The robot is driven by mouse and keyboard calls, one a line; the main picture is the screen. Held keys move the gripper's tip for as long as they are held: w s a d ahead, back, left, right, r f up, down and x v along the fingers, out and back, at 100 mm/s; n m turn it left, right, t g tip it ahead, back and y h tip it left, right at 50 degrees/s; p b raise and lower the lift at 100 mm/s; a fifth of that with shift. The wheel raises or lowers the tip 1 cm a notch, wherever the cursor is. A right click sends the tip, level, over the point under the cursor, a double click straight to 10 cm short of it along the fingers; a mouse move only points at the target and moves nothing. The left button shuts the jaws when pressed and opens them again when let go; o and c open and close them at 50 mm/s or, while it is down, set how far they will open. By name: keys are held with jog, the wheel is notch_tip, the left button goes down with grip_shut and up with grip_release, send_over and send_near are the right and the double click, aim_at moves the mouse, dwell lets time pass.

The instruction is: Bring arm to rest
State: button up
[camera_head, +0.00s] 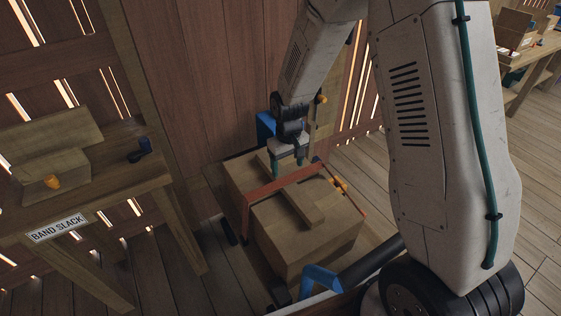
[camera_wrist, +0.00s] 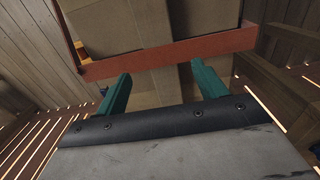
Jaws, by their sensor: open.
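The box's top (camera_wrist: 150,20) and an orange-red band (camera_wrist: 165,58) show just beyond the fingertips. Whether the fingers touch the box or band, I cannot tell.
A blue part (camera_head: 318,279) lies in front of the box. A wooden wall (camera_head: 210,70) is behind. Another table (camera_head: 530,60) is far right.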

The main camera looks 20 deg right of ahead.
jog(key=shift+r, duration=0.2)
jog(key=shift+s, duration=0.4)
jog(key=s+g, duration=0.1)
jog(key=s, duration=0.1)
jog(key=s+r+g, duration=0.1)
jog(key=s, duration=0.1)
jog(key=shift+s+d+r, duration=0.1)
jog(key=shift+s+d, duration=0.05)
jog(key=shift+s, duration=0.1)
jog(key=s+d+r+m+t, duration=0.2)
jog(key=s+r+t, duration=0.1)
jog(key=s+r, duration=2.1)
notch_tip(320, 180, up, 3)
jog(key=shift+s+d+f, duration=0.1)
jog(key=shift+s+d, duration=0.25)
